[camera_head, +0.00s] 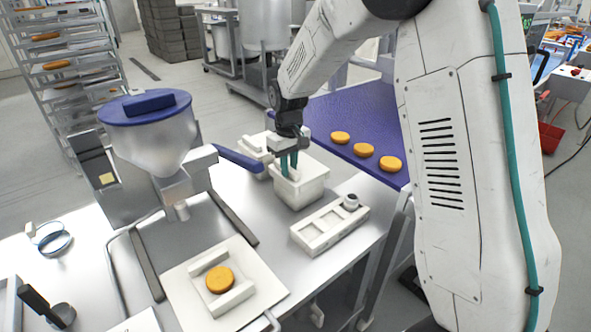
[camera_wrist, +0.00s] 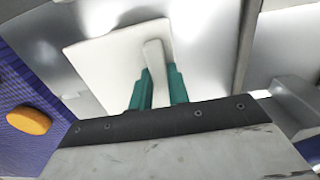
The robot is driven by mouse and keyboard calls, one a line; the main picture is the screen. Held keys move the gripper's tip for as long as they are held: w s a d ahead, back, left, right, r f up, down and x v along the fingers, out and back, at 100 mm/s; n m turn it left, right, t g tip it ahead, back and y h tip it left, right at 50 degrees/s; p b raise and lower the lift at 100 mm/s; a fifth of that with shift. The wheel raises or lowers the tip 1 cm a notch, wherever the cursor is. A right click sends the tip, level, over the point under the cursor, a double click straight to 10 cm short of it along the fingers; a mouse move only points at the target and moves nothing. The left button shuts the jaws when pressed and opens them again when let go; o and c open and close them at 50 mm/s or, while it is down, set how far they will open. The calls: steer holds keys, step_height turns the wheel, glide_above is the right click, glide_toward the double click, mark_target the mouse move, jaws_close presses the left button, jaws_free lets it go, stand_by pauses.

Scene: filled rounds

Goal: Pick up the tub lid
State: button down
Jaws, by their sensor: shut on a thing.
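The tub lid (camera_head: 314,171) is a white square plate with a raised bar handle. It is at the top of the white tub (camera_head: 302,192) on the steel bench; I cannot tell whether there is a gap between them. My gripper (camera_head: 289,172) points down over it, its teal fingers shut on the bar handle. In the wrist view the lid (camera_wrist: 105,55) shows as a pale square, with the handle between the fingertips of my gripper (camera_wrist: 159,71). The fingers hide part of the handle.
A blue conveyor (camera_head: 330,112) with orange rounds (camera_head: 364,150) runs behind the tub. A white tray with square recesses (camera_head: 330,228) lies in front of it. A hopper machine (camera_head: 150,130) stands left, near a white board (camera_head: 265,287) with an orange round (camera_head: 220,279).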

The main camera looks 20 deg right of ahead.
steer(key=shift+r, duration=0.5)
steer(key=r, duration=0.2)
steer(key=shift+s+r, duration=0.25)
steer(key=shift+r, duration=0.15)
steer(key=s+d+r, duration=0.2)
steer(key=s+d, duration=0.1)
steer(key=s, duration=1.2)
steer(key=shift+s+a+r, duration=0.1)
steer(key=shift+s+r, duration=0.05)
steer(key=shift+r, duration=1.95)
